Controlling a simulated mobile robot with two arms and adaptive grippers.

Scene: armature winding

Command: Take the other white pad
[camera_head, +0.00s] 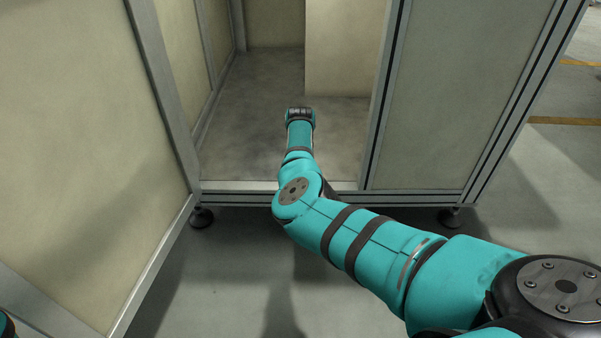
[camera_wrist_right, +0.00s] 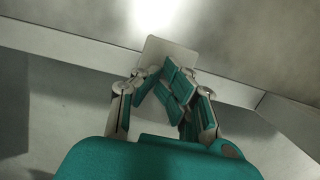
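A pale, flat, rounded-corner piece that looks like the white pad (camera_wrist_right: 172,48) shows in the right wrist view, just beyond and partly behind my right fingers. My right gripper (camera_wrist_right: 172,88) has its fingers bent inward with the tips close together over the pad. I cannot tell whether they grip it or only overlap it in the view. In the head view, my right arm reaches through the cabinet opening, and its wrist hides the gripper and the pad. My left gripper is not in view. No second pad can be made out.
The cabinet has a metal sill (camera_head: 235,187) along the opening and a post (camera_head: 383,95) to the right of my arm. A beige panel (camera_head: 85,120) stands at the left. The visible cabinet floor (camera_head: 245,120) is bare around my wrist.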

